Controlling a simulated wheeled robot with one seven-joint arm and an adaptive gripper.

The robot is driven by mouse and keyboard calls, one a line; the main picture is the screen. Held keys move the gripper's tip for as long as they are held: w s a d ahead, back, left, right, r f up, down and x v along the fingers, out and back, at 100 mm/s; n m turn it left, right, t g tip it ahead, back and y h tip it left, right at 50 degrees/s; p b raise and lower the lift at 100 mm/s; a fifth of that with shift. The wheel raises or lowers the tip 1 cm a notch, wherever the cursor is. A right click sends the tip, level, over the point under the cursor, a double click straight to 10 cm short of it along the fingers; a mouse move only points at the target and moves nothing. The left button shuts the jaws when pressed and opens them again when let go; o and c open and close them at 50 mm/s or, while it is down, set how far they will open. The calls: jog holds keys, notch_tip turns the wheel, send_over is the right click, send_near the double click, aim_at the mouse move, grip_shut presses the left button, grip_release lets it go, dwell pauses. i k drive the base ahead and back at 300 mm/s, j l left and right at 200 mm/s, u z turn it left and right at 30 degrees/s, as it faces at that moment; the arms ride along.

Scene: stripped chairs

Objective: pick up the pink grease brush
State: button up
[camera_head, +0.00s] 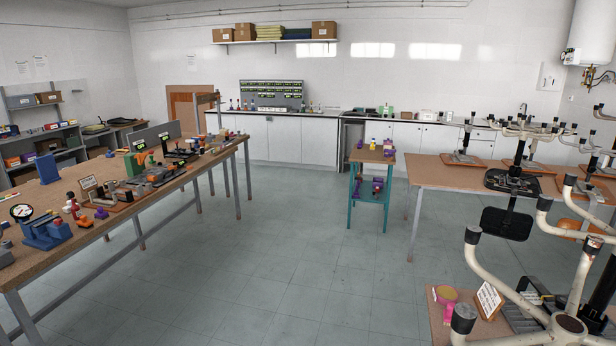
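No object is plainly recognisable as a grease brush at this size. A small pink object with a yellowish top (446,294) sits at the left of the near-right worktop (462,330), and a pink piece (450,313) shows just below it, partly behind a black-capped chair leg. I cannot tell whether either is the brush. Small pinkish and purple pieces (101,213) also lie on the long left bench (150,207). My gripper is not in view.
Upturned chair bases (480,255) with pale legs and black caps crowd the right foreground. A small sign (489,299) stands beside the pink object. A teal trolley (368,205) stands mid-room. The tiled floor (280,250) between the benches is clear. White cabinets (300,140) line the back wall.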

aim_at(448, 314)
jog(key=z, duration=0.75)
jog(key=u, duration=0.2)
jog(key=i+j+u, duration=0.1)
jog(key=j+u, duration=0.15)
jog(key=j, duration=0.15)
jog(key=i+j+u, duration=0.1)
jog(key=j+u, duration=0.15)
jog(key=i+j+u, duration=0.25)
jog(key=j, duration=0.15)
jog(key=i+j, duration=0.3)
jog(key=i+j+u, duration=0.1)
jog(key=i+j, duration=0.2)
jog(key=i, duration=0.15)
jog(key=i+l+z, duration=0.1)
jog(key=i+z, duration=0.2)
jog(key=z, duration=0.15)
jog(key=i+z, duration=0.6)
jog(key=z, duration=0.25)
jog(key=i+j+z, duration=0.15)
jog(key=z, duration=0.25)
jog(key=i+z, duration=0.95)
jog(key=k, duration=0.1)
